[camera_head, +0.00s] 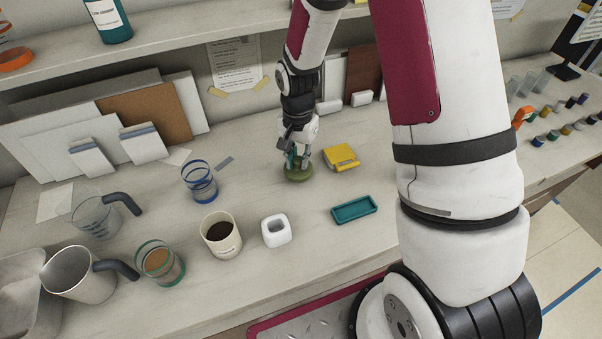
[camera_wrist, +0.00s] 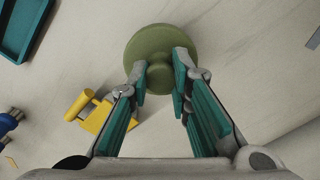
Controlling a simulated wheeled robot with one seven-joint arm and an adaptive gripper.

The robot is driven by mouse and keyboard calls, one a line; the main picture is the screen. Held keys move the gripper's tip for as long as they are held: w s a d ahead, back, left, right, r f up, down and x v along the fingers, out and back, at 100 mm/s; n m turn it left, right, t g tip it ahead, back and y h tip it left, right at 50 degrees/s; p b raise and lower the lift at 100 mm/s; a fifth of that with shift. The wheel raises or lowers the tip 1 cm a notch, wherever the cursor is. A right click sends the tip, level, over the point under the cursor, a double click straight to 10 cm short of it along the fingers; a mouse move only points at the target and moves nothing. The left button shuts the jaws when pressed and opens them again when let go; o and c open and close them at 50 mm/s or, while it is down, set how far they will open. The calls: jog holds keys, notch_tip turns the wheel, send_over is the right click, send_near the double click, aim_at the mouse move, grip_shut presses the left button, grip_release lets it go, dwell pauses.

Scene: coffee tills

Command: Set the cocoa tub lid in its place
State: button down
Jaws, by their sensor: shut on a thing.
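A round olive-green lid (camera_head: 299,174) with a knob is at my gripper (camera_head: 297,160) over the middle back of the counter. In the wrist view the lid (camera_wrist: 160,45) fills the top middle, and my gripper (camera_wrist: 160,78) is shut on its knob with a teal-padded finger on each side. I cannot tell whether the lid touches the counter. A cream tub (camera_head: 221,248) with dark brown contents stands open toward the front, left of the lid; its label is too small to read. It is not seen in the wrist view.
A yellow object (camera_head: 341,157) lies close right of the lid. A teal tray (camera_head: 354,209) and a white square holder (camera_head: 276,231) stand nearer the front. A blue-banded glass (camera_head: 200,184), a green-banded glass (camera_head: 160,264) and jugs stand left.

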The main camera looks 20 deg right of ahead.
jog(key=s+a+r+n, duration=0.2)
jog(key=s+a+r, duration=0.2)
jog(key=a, duration=0.3)
jog(key=s+a+r+n, duration=0.2)
jog(key=s+a+r, duration=0.2)
jog(key=a, duration=0.4)
jog(key=s+a+r+n, duration=0.2)
jog(key=s+a+r, duration=0.2)
jog(key=a, duration=0.3)
jog(key=shift+s+a+r+n, duration=0.15)
jog(key=shift+s+a+n, duration=0.15)
jog(key=shift+s, duration=0.1)
jog(key=shift+p, duration=0.35)
jog(key=shift+f+b, duration=0.65)
jog(key=shift+f, duration=1.65)
jog(key=shift+f, duration=0.85)
jog(key=c, duration=1.4)
grip_release()
jog(key=shift+r, duration=0.1)
